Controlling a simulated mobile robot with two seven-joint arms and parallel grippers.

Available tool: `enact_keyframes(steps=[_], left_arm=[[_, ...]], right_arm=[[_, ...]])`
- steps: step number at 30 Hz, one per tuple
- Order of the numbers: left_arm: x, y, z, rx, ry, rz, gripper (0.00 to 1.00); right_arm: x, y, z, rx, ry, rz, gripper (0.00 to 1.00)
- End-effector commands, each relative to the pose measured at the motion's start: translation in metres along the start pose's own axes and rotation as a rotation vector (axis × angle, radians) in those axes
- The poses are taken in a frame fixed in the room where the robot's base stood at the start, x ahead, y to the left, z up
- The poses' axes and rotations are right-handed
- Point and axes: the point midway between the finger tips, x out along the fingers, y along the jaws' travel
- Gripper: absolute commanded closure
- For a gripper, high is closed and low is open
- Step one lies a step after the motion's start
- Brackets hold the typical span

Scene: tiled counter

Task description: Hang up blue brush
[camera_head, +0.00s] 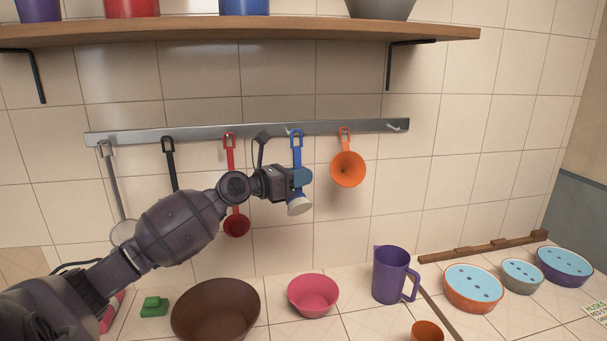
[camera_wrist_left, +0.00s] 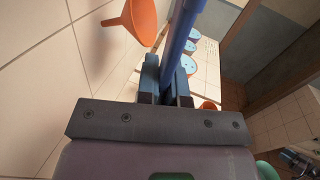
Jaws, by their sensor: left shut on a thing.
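The blue brush (camera_head: 297,150) is upright at the metal hook rail (camera_head: 200,132), between the red ladle and the orange funnel. Its looped top end is at the rail by a hook; I cannot tell whether the loop is over the hook. Its pale brush head (camera_head: 299,206) points down. My left gripper (camera_head: 298,178) is shut on the brush's handle below the rail. In the left wrist view the blue handle (camera_wrist_left: 186,35) runs up from between the fingers (camera_wrist_left: 166,88). My right gripper is not in view.
An orange funnel (camera_head: 348,169) hangs close to the right, a red ladle (camera_head: 236,225) to the left. A wooden shelf (camera_head: 250,28) is above. A brown bowl (camera_head: 215,310), pink bowl (camera_head: 313,294) and purple jug (camera_head: 391,275) stand on the counter below.

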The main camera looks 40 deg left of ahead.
Motion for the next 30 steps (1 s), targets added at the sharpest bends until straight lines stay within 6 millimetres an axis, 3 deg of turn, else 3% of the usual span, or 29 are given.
enact_keyframes(steps=[7, 30], left_arm=[[0.0, -0.004, -0.004, -0.141, 0.003, -0.024, 1.0], [0.01, 0.029, -0.005, -0.146, 0.002, -0.022, 1.0]], right_arm=[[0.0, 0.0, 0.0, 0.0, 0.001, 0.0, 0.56], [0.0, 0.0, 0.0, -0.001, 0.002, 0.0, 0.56]])
